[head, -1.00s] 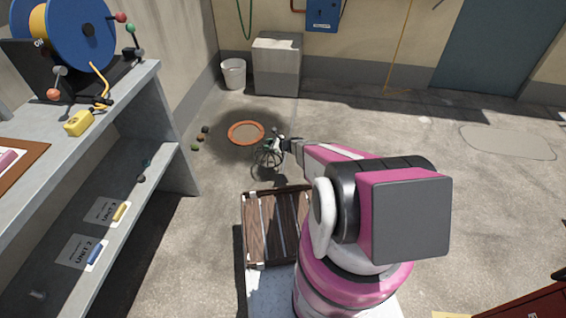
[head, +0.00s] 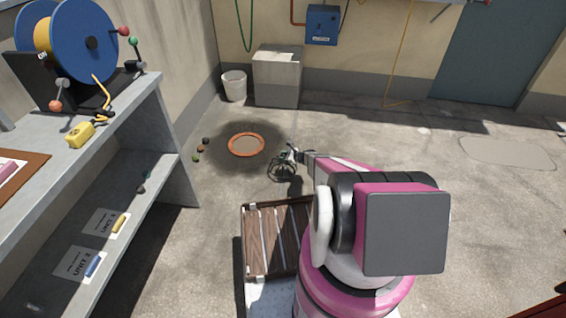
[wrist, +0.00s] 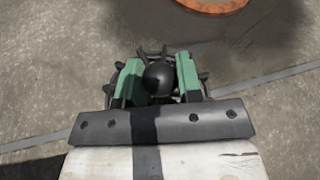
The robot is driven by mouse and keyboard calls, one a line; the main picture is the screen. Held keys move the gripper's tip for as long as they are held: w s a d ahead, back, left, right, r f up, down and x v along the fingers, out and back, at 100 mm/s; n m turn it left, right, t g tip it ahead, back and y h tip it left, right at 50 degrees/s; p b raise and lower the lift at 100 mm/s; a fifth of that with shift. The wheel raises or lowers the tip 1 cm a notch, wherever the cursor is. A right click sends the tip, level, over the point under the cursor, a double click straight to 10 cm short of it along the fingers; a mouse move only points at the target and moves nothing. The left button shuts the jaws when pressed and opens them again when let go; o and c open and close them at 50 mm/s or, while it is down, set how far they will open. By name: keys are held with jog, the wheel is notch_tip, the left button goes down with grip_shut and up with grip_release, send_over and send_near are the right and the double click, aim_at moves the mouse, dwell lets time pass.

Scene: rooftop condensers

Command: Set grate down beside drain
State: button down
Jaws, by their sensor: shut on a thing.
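The grate (head: 283,169) is a dark, round, domed wire piece in the head view. My gripper (head: 291,155) is shut on it from above. In the wrist view, my gripper's green fingers (wrist: 158,82) close on the grate's dark round knob (wrist: 158,78), with parts of the grate (wrist: 203,78) showing around them. The drain (head: 246,145) is an orange-rimmed round opening in the floor, left of the grate in the head view. The drain rim (wrist: 213,4) also shows at the top of the wrist view. Whether the grate touches the floor I cannot tell.
Several small dark, brown and green lumps (head: 199,149) lie left of the drain. A wooden slatted crate (head: 262,240) stands nearer me. A grey shelf unit (head: 178,172) is at left. A white bucket (head: 234,86) and grey cabinet (head: 279,76) are behind. Floor at right is clear.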

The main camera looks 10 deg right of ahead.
jog(key=shift+f, duration=1.85)
jog(key=shift+f, duration=0.1)
jog(key=c, duration=0.8)
grip_release()
jog(key=shift+f, duration=0.1)
